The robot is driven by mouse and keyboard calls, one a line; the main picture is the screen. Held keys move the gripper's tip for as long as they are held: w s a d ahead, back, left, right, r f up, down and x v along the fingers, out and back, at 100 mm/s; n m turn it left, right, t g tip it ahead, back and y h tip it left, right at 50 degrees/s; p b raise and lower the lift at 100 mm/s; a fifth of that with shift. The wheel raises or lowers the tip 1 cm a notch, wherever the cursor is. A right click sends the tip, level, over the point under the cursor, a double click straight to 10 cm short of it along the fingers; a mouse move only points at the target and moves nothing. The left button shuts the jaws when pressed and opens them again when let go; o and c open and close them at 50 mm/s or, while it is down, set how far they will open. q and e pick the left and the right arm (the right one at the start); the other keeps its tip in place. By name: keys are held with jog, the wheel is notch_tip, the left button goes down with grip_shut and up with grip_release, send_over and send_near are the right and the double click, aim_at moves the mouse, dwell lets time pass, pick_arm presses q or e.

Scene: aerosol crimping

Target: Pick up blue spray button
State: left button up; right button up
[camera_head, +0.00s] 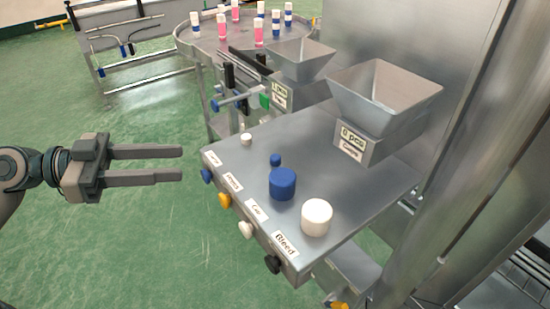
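A small blue spray button (276,160) stands on the metal table (385,185), just behind a larger blue cap (283,184). A small white button (246,140) stands to its left, near the table's left edge. A larger white cap (316,217) stands at the front right. My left gripper (182,164) is left of the table, over the green floor, with its two fingers parallel and a gap between them. My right gripper is not in view.
Two metal hoppers (385,97) stand along the table's back. Labelled knobs (225,200) line its front edge. A round table (200,42) with pink, blue and white containers is behind. A metal column rises at right. Floor at left is clear.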

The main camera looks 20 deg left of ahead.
aim_at(234, 169)
pick_arm(q)
jog(key=shift+r+p+x, duration=0.15)
jog(key=shift+p+x, duration=1.3)
jog(key=shift+x, duration=1.1)
jog(key=shift+r+p+x, duration=0.15)
jog(key=shift+p+x, duration=1.25)
jog(key=shift+x, duration=1.1)
jog(key=shift+w+d+f+p, duration=0.15)
jog(key=shift+w+d+p, duration=0.3)
jog(key=shift+d, duration=0.1)
jog(key=shift+w+d+f, duration=0.15)
jog(key=shift+d+f, duration=0.05)
jog(key=shift+d, duration=0.1)
